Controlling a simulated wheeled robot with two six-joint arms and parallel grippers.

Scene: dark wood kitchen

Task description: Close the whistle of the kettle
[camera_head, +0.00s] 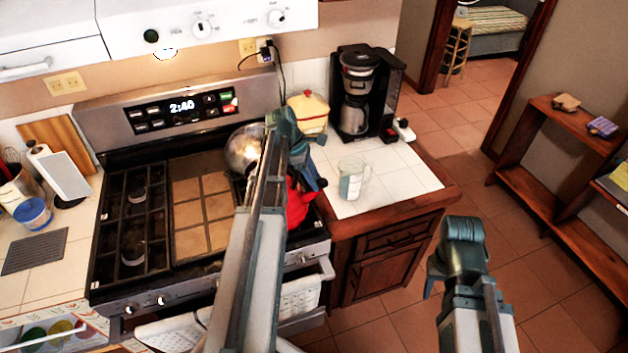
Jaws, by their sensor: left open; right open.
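The red kettle (297,207) stands at the right side of the stove, near its front edge. My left forearm hides its left part, and my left gripper hides its upper part. A small dark piece, perhaps the spout with its whistle, shows at its right side; I cannot tell whether the whistle is open or shut. My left gripper (316,184) is open, pointing down over the upper right of the kettle; I cannot tell whether it touches. My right gripper (430,290) is open and empty, well to the right over the floor, in front of the wooden cabinet.
A shiny metal pot (243,150) sits behind the kettle on the stove (205,235). Open floor lies right of the cabinet.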

